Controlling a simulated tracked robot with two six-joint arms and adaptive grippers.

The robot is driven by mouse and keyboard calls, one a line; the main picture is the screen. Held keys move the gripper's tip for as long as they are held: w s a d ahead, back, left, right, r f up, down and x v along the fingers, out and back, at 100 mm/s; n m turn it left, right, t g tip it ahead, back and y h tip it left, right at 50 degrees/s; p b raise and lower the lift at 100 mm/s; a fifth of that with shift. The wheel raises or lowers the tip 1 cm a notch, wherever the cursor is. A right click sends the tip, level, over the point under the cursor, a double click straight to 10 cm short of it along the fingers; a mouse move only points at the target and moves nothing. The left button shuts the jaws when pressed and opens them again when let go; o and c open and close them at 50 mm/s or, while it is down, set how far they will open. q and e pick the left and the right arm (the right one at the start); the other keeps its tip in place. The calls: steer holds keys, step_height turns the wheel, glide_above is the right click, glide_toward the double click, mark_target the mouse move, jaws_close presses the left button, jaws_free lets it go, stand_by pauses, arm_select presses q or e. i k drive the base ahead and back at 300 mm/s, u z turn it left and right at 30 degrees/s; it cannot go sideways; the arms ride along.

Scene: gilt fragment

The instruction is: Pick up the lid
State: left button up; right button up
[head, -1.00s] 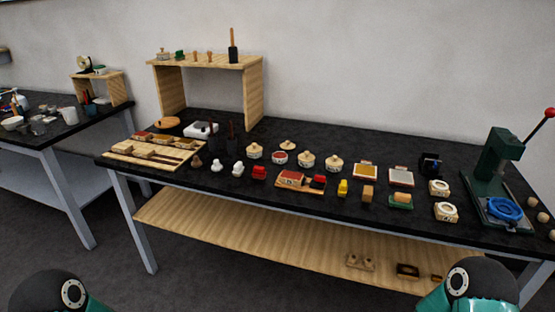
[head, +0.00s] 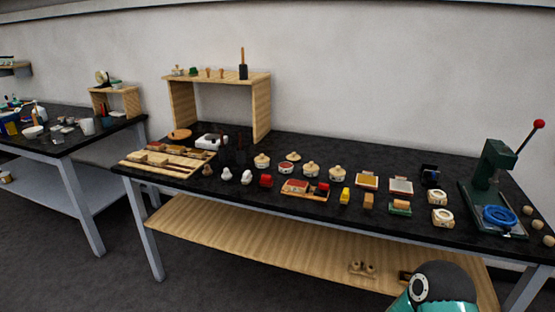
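A small cream lid (head: 293,156) with a knob appears to lie on the black tabletop, just behind an open round pot (head: 288,168) with red contents. Three similar pots stand near it with their lids on: one to the left (head: 262,161) and two to the right, a nearer one (head: 311,170) and a farther one (head: 338,173). Neither of my grippers is in view, so their state does not show. Only part of my own arm shows at the bottom right.
The black table (head: 400,160) holds a wooden shelf (head: 262,108), a wooden tray (head: 165,163), several small stamps and blocks, and a green press (head: 490,180) at the right. A second table (head: 60,145) stands at the left. A red block (head: 266,181) stands in front of the pots.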

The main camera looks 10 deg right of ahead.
mark_target(293, 157)
steer(key=u, duration=0.1)
steer(key=i, duration=1)
steer(key=z, duration=0.05)
